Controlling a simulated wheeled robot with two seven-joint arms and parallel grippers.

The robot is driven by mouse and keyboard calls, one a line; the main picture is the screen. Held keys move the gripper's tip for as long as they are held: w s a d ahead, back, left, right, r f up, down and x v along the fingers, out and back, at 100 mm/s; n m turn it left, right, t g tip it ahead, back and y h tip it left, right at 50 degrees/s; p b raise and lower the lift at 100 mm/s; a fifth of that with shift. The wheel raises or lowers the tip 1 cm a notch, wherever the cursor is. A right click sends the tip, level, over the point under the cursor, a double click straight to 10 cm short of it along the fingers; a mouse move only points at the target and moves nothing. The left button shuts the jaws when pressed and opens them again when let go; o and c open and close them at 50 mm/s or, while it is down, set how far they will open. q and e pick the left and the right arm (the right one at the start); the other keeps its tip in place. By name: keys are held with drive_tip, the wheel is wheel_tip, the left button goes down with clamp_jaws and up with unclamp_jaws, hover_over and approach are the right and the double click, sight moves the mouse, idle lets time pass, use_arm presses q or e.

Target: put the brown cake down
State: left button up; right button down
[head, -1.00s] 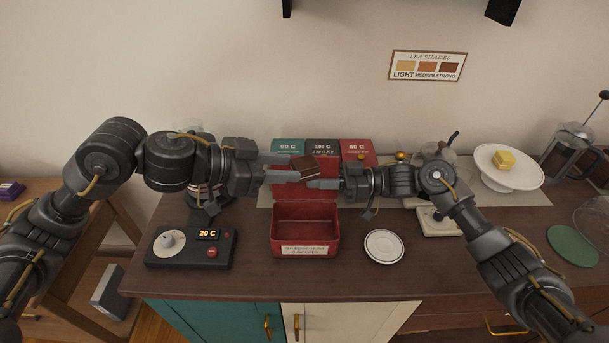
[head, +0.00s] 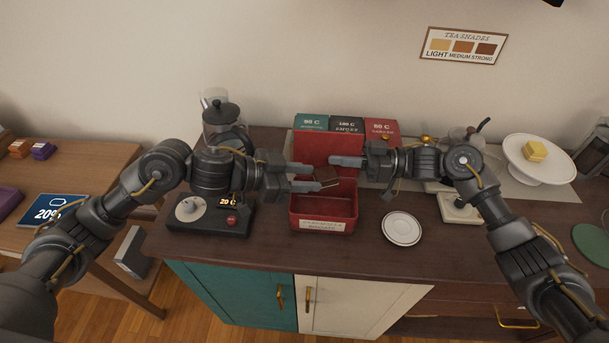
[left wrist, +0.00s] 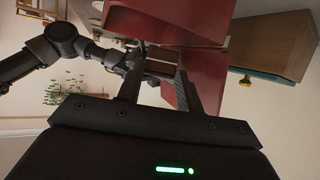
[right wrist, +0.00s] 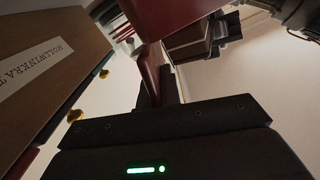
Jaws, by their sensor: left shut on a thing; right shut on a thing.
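The brown cake (head: 328,177) is a small dark block held just above the open red tin (head: 320,224). My left gripper (head: 314,179) is shut on it; the cake also shows between the fingers in the left wrist view (left wrist: 162,62). The tin's red lid (head: 325,147) stands raised at the back of the tin. My right gripper (head: 347,161) is shut on the lid's edge. In the right wrist view the lid (right wrist: 152,80) is close at the fingers and the cake (right wrist: 188,40) lies beyond. The tin's floor is partly hidden.
A white saucer (head: 402,228) lies right of the tin. A dark control box (head: 207,214) stands to the left, with a kettle (head: 221,115) behind. Tea boxes (head: 347,125) stand behind the lid. A white cake stand (head: 540,165) holds yellow cake at right.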

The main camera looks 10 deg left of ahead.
use_arm(q)
drive_tip(key=shift+f, duration=0.35)
drive_tip(key=shift+f, duration=0.25)
drive_tip(key=o, duration=1)
drive_tip(key=shift+r, duration=0.15)
drive_tip(key=shift+r, duration=0.35)
drive_tip(key=v, duration=1.2)
drive_tip(key=shift+r, duration=0.15)
